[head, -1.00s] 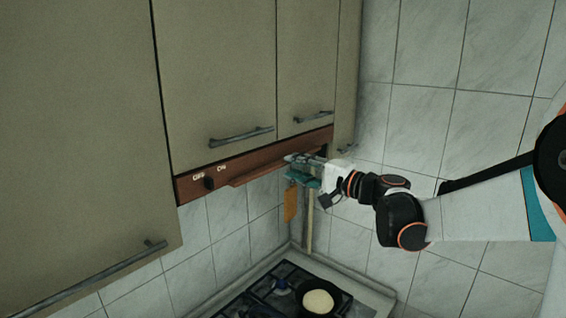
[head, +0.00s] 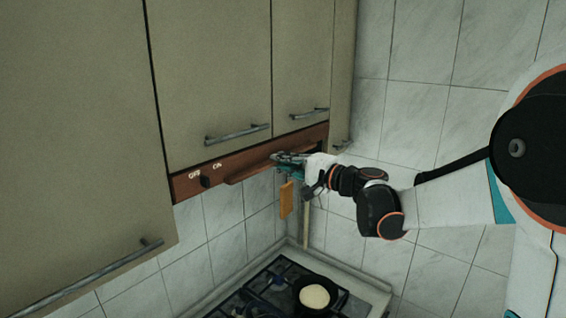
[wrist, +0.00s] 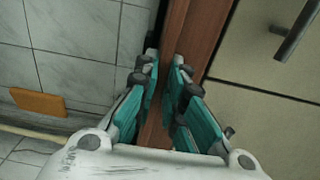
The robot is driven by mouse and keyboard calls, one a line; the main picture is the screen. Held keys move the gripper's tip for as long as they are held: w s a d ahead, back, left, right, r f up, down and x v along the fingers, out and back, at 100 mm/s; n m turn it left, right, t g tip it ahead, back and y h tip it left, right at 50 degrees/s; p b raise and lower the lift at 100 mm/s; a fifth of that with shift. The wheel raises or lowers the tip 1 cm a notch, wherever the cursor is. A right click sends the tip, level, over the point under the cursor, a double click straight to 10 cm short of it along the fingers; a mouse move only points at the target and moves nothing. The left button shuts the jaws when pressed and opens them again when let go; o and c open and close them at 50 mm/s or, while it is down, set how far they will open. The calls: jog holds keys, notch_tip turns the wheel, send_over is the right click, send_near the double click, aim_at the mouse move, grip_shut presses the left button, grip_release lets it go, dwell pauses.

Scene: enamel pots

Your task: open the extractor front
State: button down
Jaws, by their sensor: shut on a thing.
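The extractor front (head: 222,165) is a reddish-brown wooden strip under the beige wall cabinets, with OFF and ON marks and a dark knob (head: 205,181) at its left. A wooden lip (head: 246,172) runs along its lower edge. My gripper (head: 281,157) is at the right part of this lip. In the wrist view the teal fingers of my gripper (wrist: 168,92) stand on both sides of the brown extractor front (wrist: 190,40), shut on it. The exact contact at the fingertips is partly hidden by the fingers.
Cabinet handles (head: 238,134) stick out just above the strip. Below are a stove (head: 262,285) and a pan (head: 335,304) holding a pale round thing. An orange-brown board (head: 286,200) hangs below my gripper. Tiled wall (head: 420,130) lies to the right.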

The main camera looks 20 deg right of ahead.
jog(key=b+v, duration=0.1)
jog(key=v, duration=1.2)
jog(key=shift+s+d, duration=0.1)
jog(key=shift+s, duration=0.05)
jog(key=c, duration=1.7)
grip_release()
